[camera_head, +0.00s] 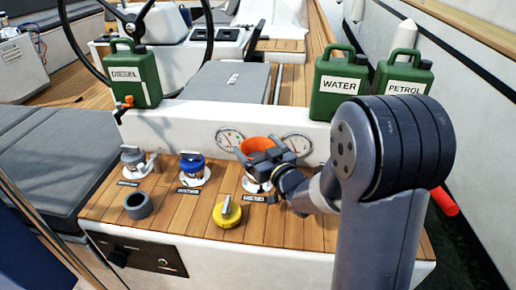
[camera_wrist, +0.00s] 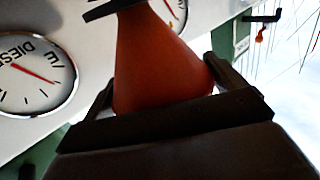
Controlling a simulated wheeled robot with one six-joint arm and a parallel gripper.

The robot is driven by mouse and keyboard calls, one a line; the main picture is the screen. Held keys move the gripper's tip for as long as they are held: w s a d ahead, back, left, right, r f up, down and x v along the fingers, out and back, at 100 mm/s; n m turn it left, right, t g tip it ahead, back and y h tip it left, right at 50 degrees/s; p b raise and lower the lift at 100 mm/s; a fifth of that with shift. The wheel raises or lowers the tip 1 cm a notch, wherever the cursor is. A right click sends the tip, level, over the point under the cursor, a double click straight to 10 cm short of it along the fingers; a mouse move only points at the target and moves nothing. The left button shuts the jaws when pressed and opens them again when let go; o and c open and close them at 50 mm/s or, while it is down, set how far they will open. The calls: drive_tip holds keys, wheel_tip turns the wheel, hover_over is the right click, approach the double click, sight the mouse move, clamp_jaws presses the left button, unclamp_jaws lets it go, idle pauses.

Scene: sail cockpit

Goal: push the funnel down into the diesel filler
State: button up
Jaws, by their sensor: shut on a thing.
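The orange funnel (camera_head: 260,144) is in the head view with its wide mouth up, above the right-hand deck filler (camera_head: 251,185). My gripper (camera_head: 268,158) is shut on the funnel from the front right. In the wrist view the funnel (camera_wrist: 155,50) fills the middle, between my gripper's two dark fingers (camera_wrist: 162,82). The filler's pale flange shows just below the gripper. The funnel's spout and the filler's opening are hidden, so I cannot tell how deep the spout sits. A small dark label, too small to read, lies in front of the filler.
A yellow cap (camera_head: 227,213) and a grey ring (camera_head: 138,206) lie on the teak. Blue-capped (camera_head: 192,168) and grey-capped (camera_head: 133,159) fillers stand left. A white wall with gauges rises behind; green DIESEL (camera_head: 132,75), WATER (camera_head: 334,83) and PETROL (camera_head: 402,86) cans stand beyond.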

drive_tip(key=shift+f+b, duration=0.5)
drive_tip(key=shift+f, duration=0.05)
drive_tip(key=o, duration=0.7)
drive_tip(key=shift+b+v, duration=0.6)
drive_tip(key=shift+v, duration=4.9)
drive_tip(key=p+x, duration=0.1)
drive_tip(key=x, duration=0.8)
drive_tip(key=shift+w, duration=0.1)
